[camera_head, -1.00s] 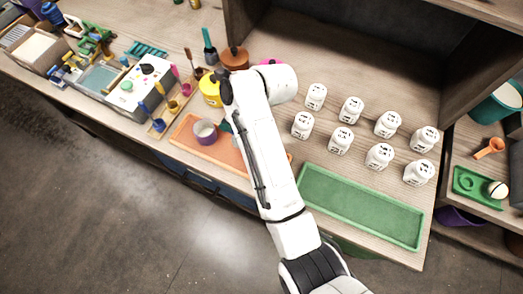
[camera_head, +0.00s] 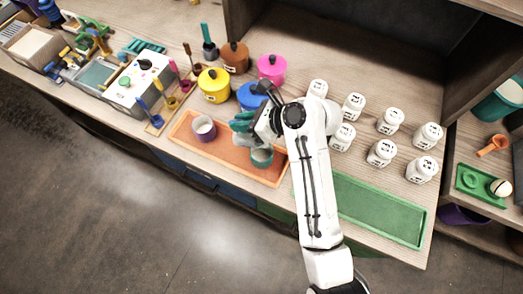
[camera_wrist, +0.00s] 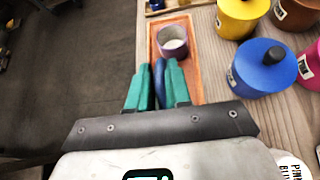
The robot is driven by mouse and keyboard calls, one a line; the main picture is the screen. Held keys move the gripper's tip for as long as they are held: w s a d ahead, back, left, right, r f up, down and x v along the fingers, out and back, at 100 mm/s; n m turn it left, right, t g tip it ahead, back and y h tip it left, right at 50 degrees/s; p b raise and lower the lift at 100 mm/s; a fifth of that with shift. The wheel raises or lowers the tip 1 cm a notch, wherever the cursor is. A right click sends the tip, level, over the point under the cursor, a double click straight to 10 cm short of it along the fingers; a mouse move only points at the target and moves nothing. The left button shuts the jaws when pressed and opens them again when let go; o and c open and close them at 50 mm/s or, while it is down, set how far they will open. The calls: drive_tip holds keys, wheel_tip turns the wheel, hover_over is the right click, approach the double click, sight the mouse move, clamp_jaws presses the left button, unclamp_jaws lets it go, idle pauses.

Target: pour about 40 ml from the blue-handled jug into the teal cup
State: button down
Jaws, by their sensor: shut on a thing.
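My gripper (camera_head: 243,122) has teal fingers and is over the back of the orange tray. In the wrist view my gripper (camera_wrist: 159,88) is shut on a blue upright piece (camera_wrist: 160,80), which looks like the jug's handle. The teal cup (camera_head: 262,158) is on the right part of the tray, below and to the right of the fingertips. The arm partly covers it from above, and I cannot see what is inside.
A purple cup (camera_head: 203,130) with pale contents stands on the left part of the orange tray (camera_head: 225,155). Yellow (camera_head: 213,87), blue (camera_head: 250,98) and pink (camera_head: 271,68) lidded pots stand behind. Several white jars (camera_head: 390,122) stand right. The green tray (camera_head: 380,210) is empty.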

drive_tip(key=shift+d+f+y+b, duration=0.2)
drive_tip(key=shift+f+y+b, duration=0.1)
drive_tip(key=shift+b, duration=0.55)
drive_tip(key=b, duration=0.3)
drive_tip(key=shift+s+d+f+t+y+b, duration=0.15)
drive_tip(key=shift+d+f+t+y+b, duration=0.15)
drive_tip(key=shift+y+b, duration=0.1)
drive_tip(key=shift+r, duration=0.5)
drive_tip(key=shift+a+y+b, duration=0.2)
drive_tip(key=shift+y+b, duration=0.1)
drive_tip(key=shift+b, duration=0.25)
drive_tip(key=shift+a+r+y+b, duration=0.2)
drive_tip(key=shift+y+b, duration=0.4)
drive_tip(key=shift+b, duration=1.15)
drive_tip(key=shift+d+f+t+y+b, duration=0.3)
drive_tip(key=shift+f+t+y+b, duration=0.1)
drive_tip(key=shift+f+y+b, duration=0.15)
